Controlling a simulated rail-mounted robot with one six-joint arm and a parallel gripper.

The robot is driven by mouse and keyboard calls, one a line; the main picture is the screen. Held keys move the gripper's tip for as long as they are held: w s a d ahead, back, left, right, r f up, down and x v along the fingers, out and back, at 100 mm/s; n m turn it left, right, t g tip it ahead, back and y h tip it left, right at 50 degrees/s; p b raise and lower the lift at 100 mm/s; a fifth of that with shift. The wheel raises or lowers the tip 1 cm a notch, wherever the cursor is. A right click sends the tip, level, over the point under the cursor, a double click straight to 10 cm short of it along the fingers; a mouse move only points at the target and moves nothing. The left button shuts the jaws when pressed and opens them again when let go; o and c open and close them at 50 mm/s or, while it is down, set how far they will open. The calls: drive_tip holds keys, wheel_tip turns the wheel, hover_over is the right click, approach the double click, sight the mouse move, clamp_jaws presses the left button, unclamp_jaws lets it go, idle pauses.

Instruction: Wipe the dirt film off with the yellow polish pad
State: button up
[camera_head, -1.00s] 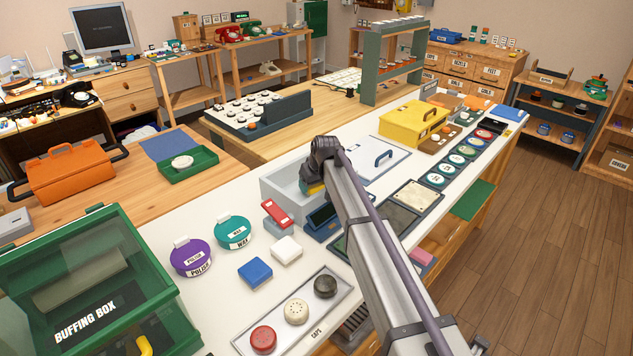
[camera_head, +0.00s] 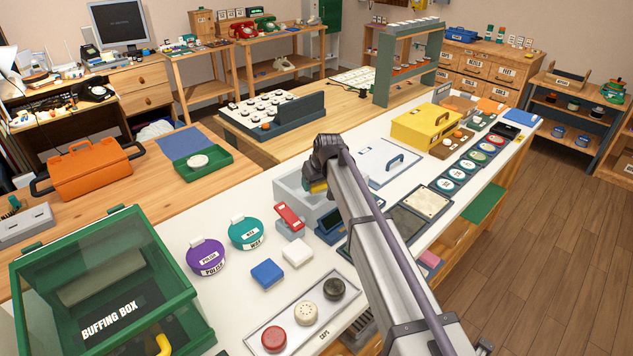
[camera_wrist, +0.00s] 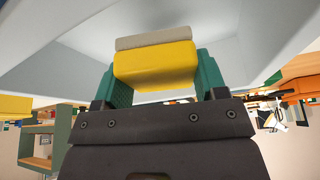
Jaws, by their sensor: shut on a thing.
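The yellow polish pad (camera_wrist: 155,66) is held between the green fingers of my gripper (camera_wrist: 158,78) in the wrist view. A grey layer lies along the pad's far side. In the head view my gripper is mostly hidden behind my arm, with a bit of yellow (camera_head: 318,187) showing at the grey open bin (camera_head: 289,183). Whether the pad touches the bin is hidden. I cannot make out the dirt film for certain; a cream speckled plate (camera_head: 427,202) lies in a dark frame to the right of my arm.
A purple polish tin (camera_head: 206,258), a teal wax tin (camera_head: 246,234), a blue block (camera_head: 267,272) and a white block (camera_head: 297,253) stand left of my arm. A caps tray (camera_head: 275,319) is in front. The green buffing box (camera_head: 103,275) is at left, the yellow toolbox (camera_head: 425,126) behind right.

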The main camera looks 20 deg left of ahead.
drive_tip(key=shift+r+p, duration=0.55)
drive_tip(key=shift+r, duration=0.5)
wheel_tip(320, 180, up, 3)
drive_tip(key=p, duration=0.3)
drive_tip(key=shift+r, duration=0.15)
